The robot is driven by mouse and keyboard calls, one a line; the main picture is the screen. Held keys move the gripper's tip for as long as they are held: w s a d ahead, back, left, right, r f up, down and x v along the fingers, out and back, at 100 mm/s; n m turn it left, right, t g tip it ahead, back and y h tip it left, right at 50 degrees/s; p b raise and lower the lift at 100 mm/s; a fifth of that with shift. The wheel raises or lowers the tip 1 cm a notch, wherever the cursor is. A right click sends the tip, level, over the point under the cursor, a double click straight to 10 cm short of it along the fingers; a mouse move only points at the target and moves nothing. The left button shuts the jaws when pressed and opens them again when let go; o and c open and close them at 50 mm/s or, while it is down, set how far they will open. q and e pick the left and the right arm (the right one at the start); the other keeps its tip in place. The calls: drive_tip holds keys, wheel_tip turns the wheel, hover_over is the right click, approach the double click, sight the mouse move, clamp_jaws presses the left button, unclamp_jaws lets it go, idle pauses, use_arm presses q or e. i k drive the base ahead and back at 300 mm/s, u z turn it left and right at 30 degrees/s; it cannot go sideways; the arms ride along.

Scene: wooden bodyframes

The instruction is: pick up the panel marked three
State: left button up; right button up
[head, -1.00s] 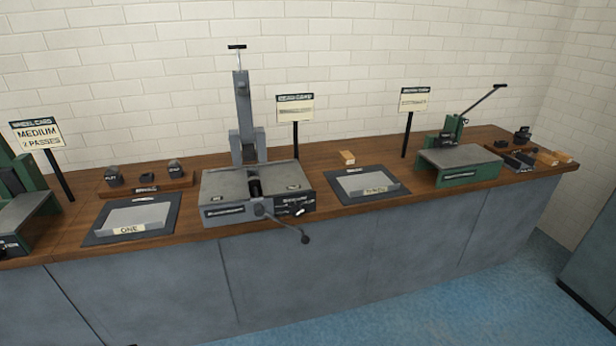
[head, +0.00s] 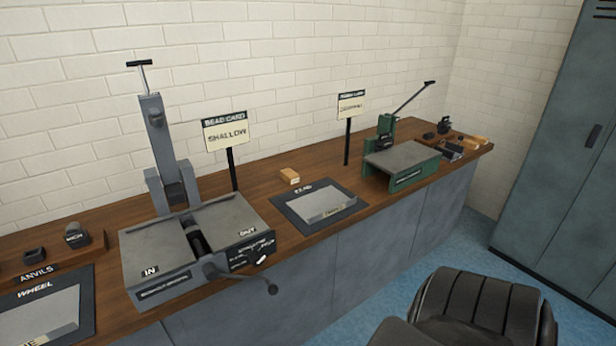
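A grey sheet panel (head: 322,202) lies on a dark mat (head: 291,218) on the wooden bench, right of the grey bead machine. It has a pale label (head: 338,211) on its front edge, too small to read for certain. Another panel (head: 42,315) lies on the wheel mat (head: 84,280) at the lower left, partly cut off by the frame; the visible end of its label reads "NE". Neither of my grippers is in view.
The grey bead machine (head: 160,243) has a crank jutting over the bench front. A sign (head: 226,133) reads "SHALLOW". A green machine (head: 400,160) stands farther right.

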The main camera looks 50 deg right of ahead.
sight(312, 208)
drive_tip(key=z, duration=0.5)
drive_tip(key=i, duration=0.75)
drive_tip(key=z, duration=0.7)
